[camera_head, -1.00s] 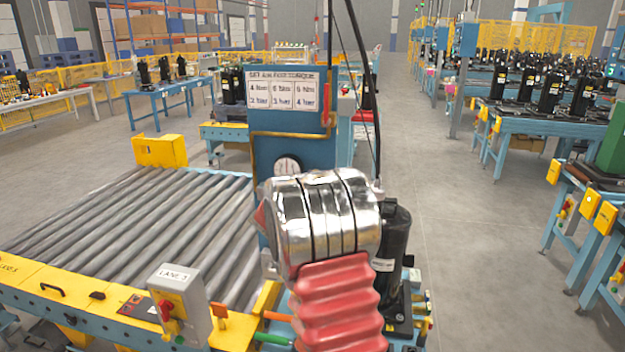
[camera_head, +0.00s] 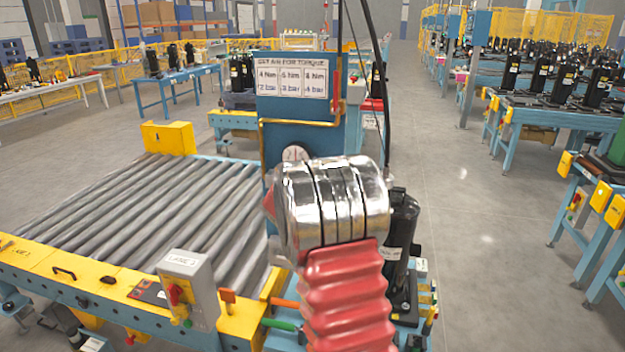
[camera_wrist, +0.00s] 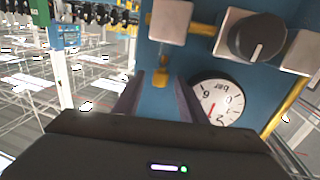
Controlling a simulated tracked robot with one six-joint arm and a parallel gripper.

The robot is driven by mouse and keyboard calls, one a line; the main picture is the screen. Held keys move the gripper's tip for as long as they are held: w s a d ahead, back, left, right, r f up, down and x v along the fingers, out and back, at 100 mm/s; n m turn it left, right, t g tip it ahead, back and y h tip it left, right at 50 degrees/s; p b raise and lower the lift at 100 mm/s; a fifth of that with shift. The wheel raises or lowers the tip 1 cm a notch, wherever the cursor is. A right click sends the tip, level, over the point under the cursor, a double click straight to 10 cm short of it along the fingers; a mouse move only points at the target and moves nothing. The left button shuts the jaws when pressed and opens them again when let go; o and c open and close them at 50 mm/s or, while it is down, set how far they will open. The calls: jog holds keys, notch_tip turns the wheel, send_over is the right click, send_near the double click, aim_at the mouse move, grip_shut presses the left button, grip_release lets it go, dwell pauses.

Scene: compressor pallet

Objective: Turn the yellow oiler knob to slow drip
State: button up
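A small yellow knob (camera_wrist: 162,75) hangs below a silver block (camera_wrist: 170,20) on the blue panel in the wrist view. My gripper (camera_wrist: 157,85) is open, with its two dark fingers on either side of the knob's lower end. I cannot tell whether they touch it or how far short of it they stop. In the head view my silver and red arm covers the panel's lower part, and the gripper and knob are hidden there.
A round gauge (camera_wrist: 217,102) and a black knob (camera_wrist: 257,38) sit right of the fingers. A yellow pipe (camera_wrist: 287,104) runs at the right. In the head view, a roller conveyor (camera_head: 140,215) lies left and a black compressor (camera_head: 401,235) stands right of my arm.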

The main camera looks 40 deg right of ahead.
jog(key=shift+s+d+n+t+y, duration=0.1)
jog(key=shift+s+n+t+y, duration=0.05)
jog(key=shift+n+t+y, duration=0.55)
jog(key=shift+s+n+t, duration=0.1)
jog(key=shift+n+t, duration=0.2)
jog(key=shift+t, duration=0.4)
jog(key=shift+s+d+n+t+y, duration=0.1)
jog(key=shift+d+n+t+y, duration=0.05)
jog(key=shift+n+t+y, duration=0.4)
jog(key=shift+s+d+n+t+y, duration=0.15)
jog(key=shift+d+n+t+y, duration=0.05)
jog(key=shift+n+t+y, duration=1.1)
jog(key=shift+s+d+n+t+y, duration=0.2)
jog(key=shift+n+t+y, duration=0.6)
jog(key=shift+y, duration=0.75)
jog(key=v, duration=1.4)
jog(key=s+a+f+n+g+y, duration=0.1)
jog(key=s+a+g, duration=0.1)
jog(key=a, duration=0.9)
jog(key=s+a+g+y, duration=0.2)
jog(key=a+g, duration=0.1)
jog(key=a, duration=0.7)
jog(key=shift+s+a+f+n+g+y, duration=0.2)
jog(key=shift+a+f+n+g+y, duration=0.1)
jog(key=shift+a+f+n+g, duration=0.1)
